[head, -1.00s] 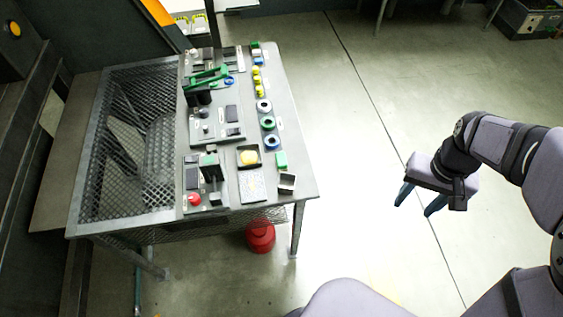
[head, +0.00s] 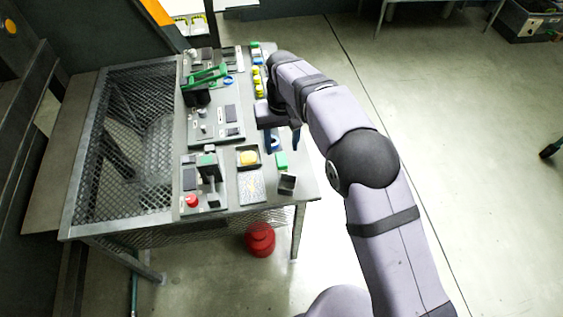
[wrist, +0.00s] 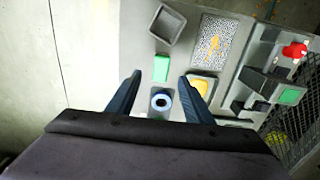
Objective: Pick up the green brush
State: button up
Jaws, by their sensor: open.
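A small green block with a pale edge (head: 281,160), which looks like the green brush, lies near the right edge of the workbench top. In the wrist view it (wrist: 161,68) appears just ahead of my gripper, between the lines of the two fingers; I cannot make out bristles. My gripper (head: 282,147) is open and empty, fingers pointing down over the bench's right side. In the wrist view my gripper (wrist: 160,76) shows a wide gap between its dark blue fingers. The fingers look above the block and not touching it.
A blue-rimmed ring (wrist: 160,101) lies beside the block, between the fingers in the wrist view. A dark open box (wrist: 168,24), a speckled pad (wrist: 211,41) and a tray with a yellow item (wrist: 200,87) are close by. A red knob (head: 192,200) stands further left.

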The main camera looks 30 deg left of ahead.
aim_at(281, 158)
jog(key=shift+f+p, duration=1.25)
jog(key=shift+f, duration=2.4)
jog(key=shift+c, duration=0.6)
jog(key=c, duration=1)
